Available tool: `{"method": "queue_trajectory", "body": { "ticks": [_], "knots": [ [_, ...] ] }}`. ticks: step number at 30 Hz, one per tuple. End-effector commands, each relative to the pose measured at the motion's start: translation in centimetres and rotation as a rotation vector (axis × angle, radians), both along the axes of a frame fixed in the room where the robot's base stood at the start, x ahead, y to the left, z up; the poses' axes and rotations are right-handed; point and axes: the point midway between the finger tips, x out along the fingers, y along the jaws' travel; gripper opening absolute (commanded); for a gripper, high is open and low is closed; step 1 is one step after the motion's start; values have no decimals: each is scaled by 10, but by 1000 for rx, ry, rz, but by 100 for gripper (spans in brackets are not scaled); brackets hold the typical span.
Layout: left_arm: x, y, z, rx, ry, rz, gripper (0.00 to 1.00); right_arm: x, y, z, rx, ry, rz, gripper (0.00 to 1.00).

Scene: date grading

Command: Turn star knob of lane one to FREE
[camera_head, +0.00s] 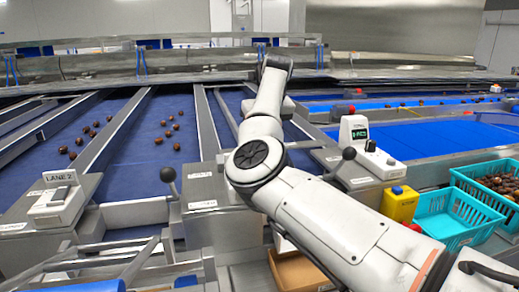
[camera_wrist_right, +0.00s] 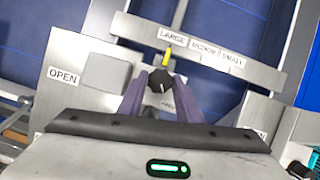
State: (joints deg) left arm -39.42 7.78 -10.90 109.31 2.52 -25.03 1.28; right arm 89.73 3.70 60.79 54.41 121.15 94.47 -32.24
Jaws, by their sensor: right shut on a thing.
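In the right wrist view a dark star knob (camera_wrist_right: 160,82) stands in front of a grey metal plate. A thin yellow pointer (camera_wrist_right: 168,53) shows just above it, directed up toward the LARGE label (camera_wrist_right: 172,35). My right gripper (camera_wrist_right: 161,86) has its two purple-grey fingers shut on the knob, one on each side. A small label below the knob is partly hidden between the fingers and too small to read surely. In the head view my right arm crosses the picture and hides the knob and the gripper. My left gripper is in neither view.
The wrist view shows an OPEN label (camera_wrist_right: 63,77) at left. In the head view, blue lanes (camera_head: 125,140) carry scattered dates, beside a LANE 2 box (camera_head: 57,203). Black ball-topped levers (camera_head: 168,175) stick up. A yellow box (camera_head: 401,205) and turquoise crate (camera_head: 462,243) stand at right.

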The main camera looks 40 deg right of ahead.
Motion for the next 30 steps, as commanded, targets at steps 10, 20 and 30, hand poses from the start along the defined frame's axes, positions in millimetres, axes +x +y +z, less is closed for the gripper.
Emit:
{"method": "queue_trajectory", "body": {
  "ticks": [10,20,30],
  "knots": [
    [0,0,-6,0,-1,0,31,0,-2,1,-1,-3,183,9],
    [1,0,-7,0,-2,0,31,0,-2,2,-3,-3,236,9],
    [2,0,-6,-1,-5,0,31,0,-2,2,-3,-3,236,37]
  ]
}}
